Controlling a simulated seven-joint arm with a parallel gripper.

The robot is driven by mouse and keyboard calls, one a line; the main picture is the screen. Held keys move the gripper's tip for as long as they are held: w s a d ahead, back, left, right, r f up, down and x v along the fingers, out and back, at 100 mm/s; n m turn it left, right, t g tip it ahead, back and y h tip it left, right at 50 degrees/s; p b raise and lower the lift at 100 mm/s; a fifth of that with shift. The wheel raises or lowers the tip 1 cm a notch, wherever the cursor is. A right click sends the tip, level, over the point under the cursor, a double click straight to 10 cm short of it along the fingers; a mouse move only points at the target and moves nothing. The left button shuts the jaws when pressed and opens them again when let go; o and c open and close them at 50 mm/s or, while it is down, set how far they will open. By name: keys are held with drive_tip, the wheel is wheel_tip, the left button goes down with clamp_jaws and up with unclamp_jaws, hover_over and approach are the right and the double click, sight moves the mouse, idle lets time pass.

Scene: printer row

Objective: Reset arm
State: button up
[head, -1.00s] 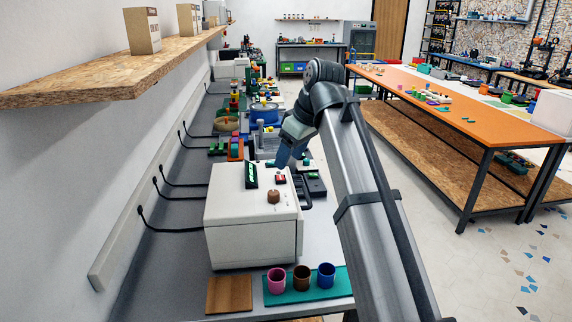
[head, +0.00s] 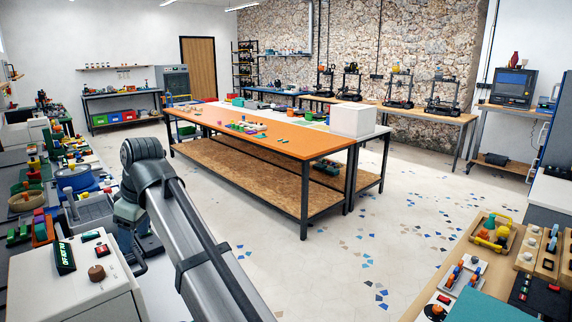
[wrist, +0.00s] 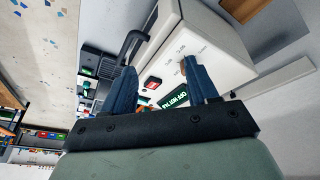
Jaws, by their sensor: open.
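My gripper (wrist: 162,88) shows in the wrist view with two blue fingers spread apart and nothing between them. Beyond the fingers is a white box-shaped machine (wrist: 215,48) with a dark handle, a red switch and a green-lit display (wrist: 174,100). The machine's display (head: 64,257) and brown knob (head: 96,273) are visible there.
The left bench is crowded with trays and devices. A wooden bench with small parts (head: 470,255) is at lower right. Open floor (head: 330,240) lies between.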

drive_tip(key=w+d+f+m+t+h, duration=0.1)
drive_tip(key=w+d+f+m+h, duration=0.15)
drive_tip(key=d+f, duration=0.8)
drive_tip(key=w+d+f+m+t+h, duration=0.1)
drive_tip(key=w+d+f, duration=0.3)
drive_tip(key=d+f, duration=0.6)
drive_tip(key=s+d+f+m+g+h, duration=0.1)
drive_tip(key=d+f+m+g, duration=0.1)
drive_tip(key=d+f, duration=0.75)
drive_tip(key=s+d+f+m+g+h, duration=0.15)
drive_tip(key=d+f, duration=0.25)
drive_tip(key=f, duration=1.1)
drive_tip(key=s+d+f+m+g, duration=0.25)
drive_tip(key=s+d+f, duration=0.45)
drive_tip(key=f, duration=0.4)
drive_tip(key=s+d+f+m+g, duration=0.1)
drive_tip(key=s+d+f, duration=0.3)
drive_tip(key=s, duration=0.4)
drive_tip(key=s+d+f+m+g+y, duration=0.1)
drive_tip(key=s+d+f+m, duration=0.3)
drive_tip(key=s+f, duration=0.3)
drive_tip(key=s+d+f+m+g+y, duration=0.1)
drive_tip(key=s+d+f, duration=0.3)
drive_tip(key=s, duration=0.7)
wheel_tip(320, 180, down, 2)
drive_tip(key=shift+s+m+g, duration=0.15)
drive_tip(key=shift+m+g, duration=0.15)
drive_tip(key=shift+m, duration=0.55)
